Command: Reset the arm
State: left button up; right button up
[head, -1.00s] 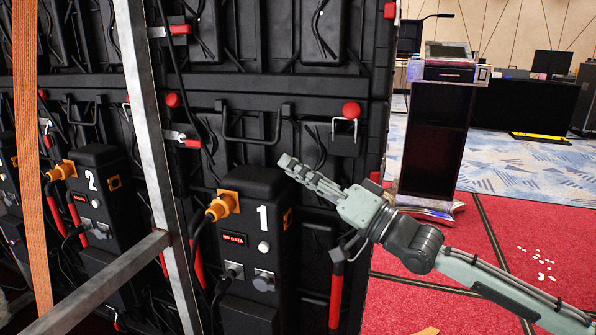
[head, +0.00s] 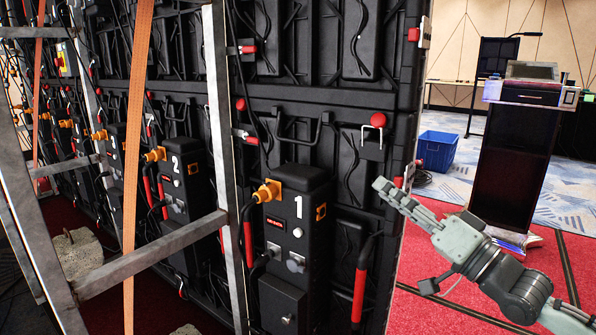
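My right arm comes in from the lower right. Its gripper (head: 398,200) points up and to the left, in front of the right edge of the video wall (head: 330,110). Its fingers look close together, but I cannot make out whether they are open or shut, and no object shows in them. The gripper appears to the right of the black box marked 1 (head: 298,238), with a gap between them in the picture. An orange plug (head: 267,192) sits in the upper left of that box. My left gripper is not in view.
A metal frame (head: 222,150) with a slanted crossbar stands before the wall on the left. An orange strap (head: 135,150) hangs there. A concrete block (head: 78,252) lies at lower left. A lectern (head: 515,150) and a blue bin (head: 437,150) stand at right. Red carpet (head: 480,308) lies open at lower right.

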jog(key=s+d+f+g+h+p, duration=0.15)
jog(key=f+h, duration=0.25)
jog(key=f, duration=0.8)
jog(key=s+f+g+h+p, duration=0.2)
jog(key=f+g+h, duration=0.15)
jog(key=f, duration=0.95)
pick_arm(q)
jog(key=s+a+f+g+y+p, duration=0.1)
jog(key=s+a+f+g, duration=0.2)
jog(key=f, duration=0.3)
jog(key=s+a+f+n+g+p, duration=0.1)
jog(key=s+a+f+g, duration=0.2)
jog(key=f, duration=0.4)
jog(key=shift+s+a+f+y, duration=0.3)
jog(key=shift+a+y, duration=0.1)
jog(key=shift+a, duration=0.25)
pick_arm(e)
jog(key=s+d+f+n+g+h, duration=0.1)
jog(key=s+d+f+g+h, duration=0.2)
jog(key=s+f, duration=0.6)
jog(key=s+d+f+n+g+h, duration=0.1)
jog(key=s+d+f+g+h, duration=0.3)
jog(key=s+f, duration=0.6)
jog(key=s+d+g, duration=0.1)
jog(key=s+d, duration=0.1)
jog(key=s, duration=0.3)
jog(key=shift+g, duration=0.4)
